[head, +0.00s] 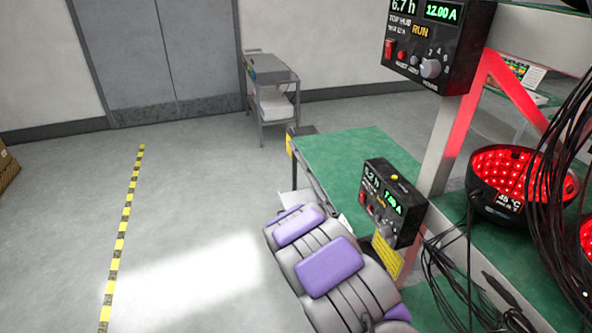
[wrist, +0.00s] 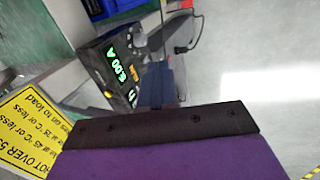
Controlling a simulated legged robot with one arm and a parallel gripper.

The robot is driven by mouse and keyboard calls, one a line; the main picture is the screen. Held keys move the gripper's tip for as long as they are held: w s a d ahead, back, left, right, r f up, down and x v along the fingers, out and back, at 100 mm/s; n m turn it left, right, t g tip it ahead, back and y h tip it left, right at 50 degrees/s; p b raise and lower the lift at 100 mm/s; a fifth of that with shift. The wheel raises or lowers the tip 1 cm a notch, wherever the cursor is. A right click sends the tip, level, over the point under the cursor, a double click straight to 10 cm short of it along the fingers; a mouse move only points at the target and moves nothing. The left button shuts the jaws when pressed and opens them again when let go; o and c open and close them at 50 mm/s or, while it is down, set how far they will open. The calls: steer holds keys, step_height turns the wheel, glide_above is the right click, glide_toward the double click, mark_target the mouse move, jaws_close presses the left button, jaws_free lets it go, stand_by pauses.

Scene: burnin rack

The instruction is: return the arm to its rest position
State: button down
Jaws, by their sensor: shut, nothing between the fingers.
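My arm (head: 330,268), grey with purple pads, reaches up from the bottom of the head view, close to the left side of the lower black control box (head: 395,203). My gripper (wrist: 160,85) shows in the wrist view as a narrow dark blue jaw beyond a black and purple part of mine. It is shut, with nothing seen held. A black control box with green digits (wrist: 118,68) is just to its left in that view. In the head view the fingertips cannot be clearly made out.
A yellow warning label (wrist: 32,118) hangs beside the box. The rack post (head: 440,140) carries an upper control box (head: 438,42). Red-lit round units (head: 508,183) and loose black cables (head: 470,262) are at right. A green-topped table (head: 350,150) stands behind.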

steer(key=s+d+r+m+g, duration=0.1)
steer(key=s+d+r, duration=0.25)
steer(key=r, duration=0.35)
steer(key=s+d+r+m, duration=0.1)
steer(key=s+d+r, duration=0.1)
steer(key=s+r, duration=0.35)
steer(key=s+d+r+m+g, duration=0.1)
steer(key=s+d+r, duration=0.15)
steer(key=r, duration=0.65)
steer(key=s+a+r+y, duration=0.2)
steer(key=s+r, duration=0.3)
steer(key=s, duration=0.6)
steer(key=s+a+r+y, duration=0.2)
steer(key=s+r, duration=0.3)
steer(key=s, duration=0.6)
steer(key=shift+a+r+g, duration=0.25)
steer(key=shift+a+g, duration=0.1)
steer(key=shift+g, duration=0.05)
